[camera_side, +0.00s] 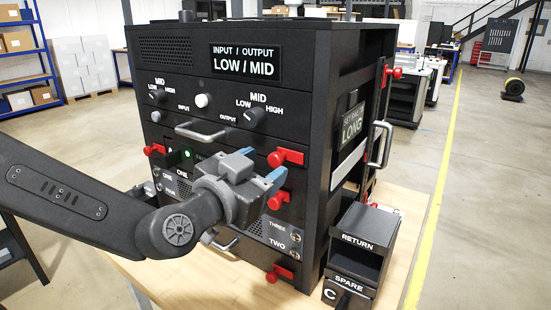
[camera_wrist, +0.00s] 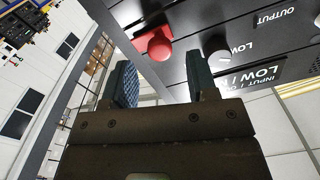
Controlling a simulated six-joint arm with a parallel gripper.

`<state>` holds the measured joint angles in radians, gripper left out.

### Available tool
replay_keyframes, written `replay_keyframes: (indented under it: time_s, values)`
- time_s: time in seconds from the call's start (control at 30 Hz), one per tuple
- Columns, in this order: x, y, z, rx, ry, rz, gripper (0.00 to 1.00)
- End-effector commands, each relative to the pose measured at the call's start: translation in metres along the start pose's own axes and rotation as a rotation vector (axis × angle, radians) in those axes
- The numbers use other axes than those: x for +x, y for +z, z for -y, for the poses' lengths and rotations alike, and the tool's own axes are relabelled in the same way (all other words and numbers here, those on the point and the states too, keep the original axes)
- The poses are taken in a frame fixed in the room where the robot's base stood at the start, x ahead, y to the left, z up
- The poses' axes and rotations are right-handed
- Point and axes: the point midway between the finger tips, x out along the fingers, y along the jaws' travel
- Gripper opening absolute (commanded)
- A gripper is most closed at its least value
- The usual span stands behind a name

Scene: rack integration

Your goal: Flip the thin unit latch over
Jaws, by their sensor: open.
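Several red latches sit on the black rack's front: one at the upper right (camera_side: 287,157), one below it (camera_side: 278,200), one at the left edge (camera_side: 155,150) and one near the bottom (camera_side: 280,273). No label shows which belongs to the thin unit. My gripper (camera_side: 262,165) is open and empty in front of the rack, close to the two right-hand latches. In the wrist view my gripper (camera_wrist: 166,78) has its fingers apart, and a red latch (camera_wrist: 158,44) shows beyond the gap between them. I cannot tell whether any finger touches a latch.
The black rack (camera_side: 315,130) stands on a wooden table (camera_side: 405,210). A metal handle (camera_side: 200,131) and knobs stick out of its front; another handle (camera_side: 380,145) is on its right side. RETURN (camera_side: 360,240) and SPARE (camera_side: 350,287) bins stand at the right. My arm hides part of the lower front.

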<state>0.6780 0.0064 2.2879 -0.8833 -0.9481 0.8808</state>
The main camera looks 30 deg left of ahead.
Motion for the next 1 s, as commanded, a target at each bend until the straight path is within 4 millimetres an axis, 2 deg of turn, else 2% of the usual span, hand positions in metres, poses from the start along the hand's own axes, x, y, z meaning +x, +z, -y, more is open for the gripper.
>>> replay_keyframes:
  time_s: [0.1, 0.3, 0.67, 1.0]
  values:
    - [0.021, 0.001, 0.001, 0.0, -0.003, 0.002, 0.53]
    - [0.039, 0.001, 0.0, -0.001, 0.0, 0.001, 0.53]
    - [0.042, 0.0, 0.0, -0.001, 0.001, 0.0, 0.52]
    - [0.042, 0.0, 0.0, -0.001, 0.001, 0.0, 0.2]
